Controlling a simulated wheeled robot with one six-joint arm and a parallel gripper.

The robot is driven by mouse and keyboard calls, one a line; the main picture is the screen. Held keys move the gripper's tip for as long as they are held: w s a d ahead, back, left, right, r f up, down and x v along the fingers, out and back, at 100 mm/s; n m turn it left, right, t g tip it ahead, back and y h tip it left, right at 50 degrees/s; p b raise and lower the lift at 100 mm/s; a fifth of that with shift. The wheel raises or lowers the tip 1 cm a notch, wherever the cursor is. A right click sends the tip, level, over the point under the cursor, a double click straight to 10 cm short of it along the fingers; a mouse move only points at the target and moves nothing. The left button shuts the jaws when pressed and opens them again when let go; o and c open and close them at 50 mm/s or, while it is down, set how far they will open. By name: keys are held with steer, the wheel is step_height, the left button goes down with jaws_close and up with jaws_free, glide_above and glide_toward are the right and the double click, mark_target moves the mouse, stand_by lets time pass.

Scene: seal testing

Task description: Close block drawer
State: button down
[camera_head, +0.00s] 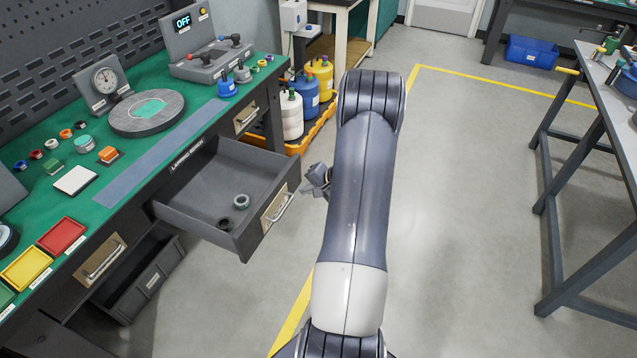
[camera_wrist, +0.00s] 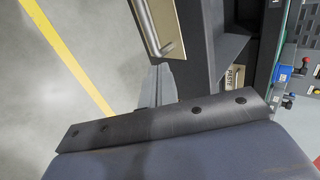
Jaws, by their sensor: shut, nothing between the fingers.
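The block drawer (camera_head: 215,165) stands pulled out from under the green-topped bench. Two small rings, one dark and one grey-green, lie in it. Its front has a tan plate with a metal bar handle (camera_head: 279,206). My gripper (camera_head: 312,184) is just right of the drawer front, near the handle's far end, partly hidden by my arm. In the wrist view, my gripper (camera_wrist: 160,72) is shut and empty, its fingers close to the drawer front (camera_wrist: 165,15) and beside the handle (camera_wrist: 150,30). I cannot tell whether they touch the drawer.
The green bench top (camera_head: 150,155) carries a gauge, a round plate and coloured trays. An orange tray (camera_head: 300,141) with several containers stands on the floor behind the drawer. Another drawer (camera_head: 90,265) is below at left. Open floor lies right, before a metal table (camera_head: 604,130).

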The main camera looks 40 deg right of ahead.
mark_target(283, 189)
steer(key=shift+w+a+f+p, duration=0.2)
steer(key=shift+w+a, duration=0.15)
steer(key=shift+w, duration=0.45)
steer(key=shift+w+a+f+p, duration=0.2)
steer(key=shift+w+a, duration=0.15)
steer(key=shift+w, duration=0.5)
steer(key=shift+w+a+f+p, duration=0.2)
steer(key=shift+w+a, duration=0.15)
steer(key=shift+w, duration=0.45)
